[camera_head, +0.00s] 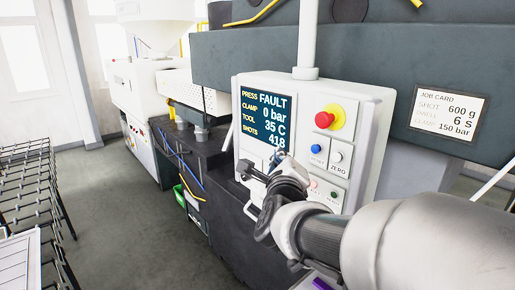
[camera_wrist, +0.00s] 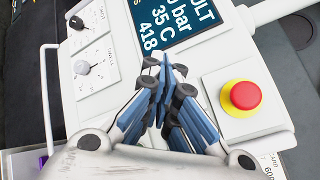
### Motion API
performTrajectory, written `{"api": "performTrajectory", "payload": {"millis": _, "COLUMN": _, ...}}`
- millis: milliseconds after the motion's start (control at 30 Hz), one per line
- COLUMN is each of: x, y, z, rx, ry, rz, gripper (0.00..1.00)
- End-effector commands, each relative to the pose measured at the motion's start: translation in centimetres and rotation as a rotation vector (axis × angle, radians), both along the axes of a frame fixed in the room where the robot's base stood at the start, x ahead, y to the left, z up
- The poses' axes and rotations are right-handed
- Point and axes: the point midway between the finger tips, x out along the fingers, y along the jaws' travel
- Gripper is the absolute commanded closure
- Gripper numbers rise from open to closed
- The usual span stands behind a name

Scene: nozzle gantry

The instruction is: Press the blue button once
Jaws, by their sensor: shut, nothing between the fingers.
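The blue button (camera_head: 316,148) is a small round cap on a white plate of the control panel (camera_head: 384,100), below the red emergency button. My gripper (camera_head: 279,156) is in front of the panel, just below the display and to the left of the blue button in the head view. In the wrist view my gripper (camera_wrist: 166,68) has its fingers together and empty, pointing at the panel. The blue button cannot be made out there; the fingers cover that part of the panel. I cannot tell whether the fingertips touch the panel.
A red emergency button (camera_head: 324,119) on a yellow base stands out from the panel; it also shows in the wrist view (camera_wrist: 245,95). A white button (camera_head: 337,156) sits beside the blue one. The display (camera_head: 268,118) reads FAULT. A wire rack (camera_head: 40,190) stands left.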

Motion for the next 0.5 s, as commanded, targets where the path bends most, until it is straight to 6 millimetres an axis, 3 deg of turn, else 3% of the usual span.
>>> {"api": "performTrajectory", "payload": {"millis": 300, "x": 2.7, "y": -3.9, "z": -0.2, "rx": -0.002, "ry": 0.003, "rz": -0.004, "gripper": 1.00}}
{"api": "performTrajectory", "payload": {"millis": 500, "x": 3.8, "y": -5.4, "z": -0.4, "rx": -0.001, "ry": 0.001, "rz": -0.002, "gripper": 1.00}}
